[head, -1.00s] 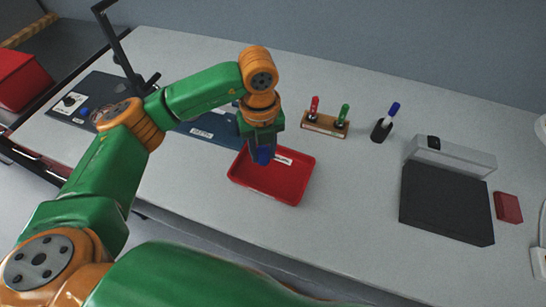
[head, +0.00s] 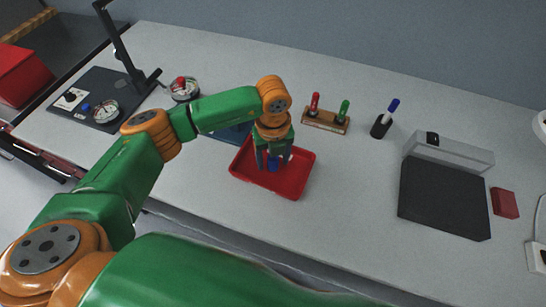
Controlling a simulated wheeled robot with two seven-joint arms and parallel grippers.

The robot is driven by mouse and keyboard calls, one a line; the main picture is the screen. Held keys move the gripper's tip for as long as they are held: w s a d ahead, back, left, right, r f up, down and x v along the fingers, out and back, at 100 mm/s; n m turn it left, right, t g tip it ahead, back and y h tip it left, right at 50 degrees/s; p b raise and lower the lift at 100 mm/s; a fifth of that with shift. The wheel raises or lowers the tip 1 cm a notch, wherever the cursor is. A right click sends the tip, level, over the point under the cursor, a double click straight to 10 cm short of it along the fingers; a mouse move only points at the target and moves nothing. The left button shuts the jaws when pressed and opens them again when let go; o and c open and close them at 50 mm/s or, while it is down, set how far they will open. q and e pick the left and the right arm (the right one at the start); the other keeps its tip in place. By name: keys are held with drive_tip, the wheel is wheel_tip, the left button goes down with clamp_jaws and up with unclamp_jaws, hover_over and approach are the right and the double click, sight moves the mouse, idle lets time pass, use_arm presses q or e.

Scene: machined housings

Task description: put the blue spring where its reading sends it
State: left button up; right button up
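The blue spring (head: 272,164) shows as a small blue piece inside the red tray (head: 240,180), between the fingers of my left gripper (head: 273,160). The gripper points down over the tray. Its two fingers stand apart on either side of the blue piece, with a visible gap, so it looks open. The spring's lower part is hard to make out. A round dial gauge (head: 107,111) sits on a dark panel at the left; its reading is too small to tell. My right gripper is not in view.
A second dial with a red knob (head: 183,89) stands behind my arm. A dark blue tray (head: 232,134) is partly hidden. The table's middle front is clear.

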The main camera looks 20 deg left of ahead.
use_arm(q)
drive_tip(key=shift+r, duration=0.25)
wheel_tip(320, 180, up, 12)
drive_tip(key=b, duration=0.1)
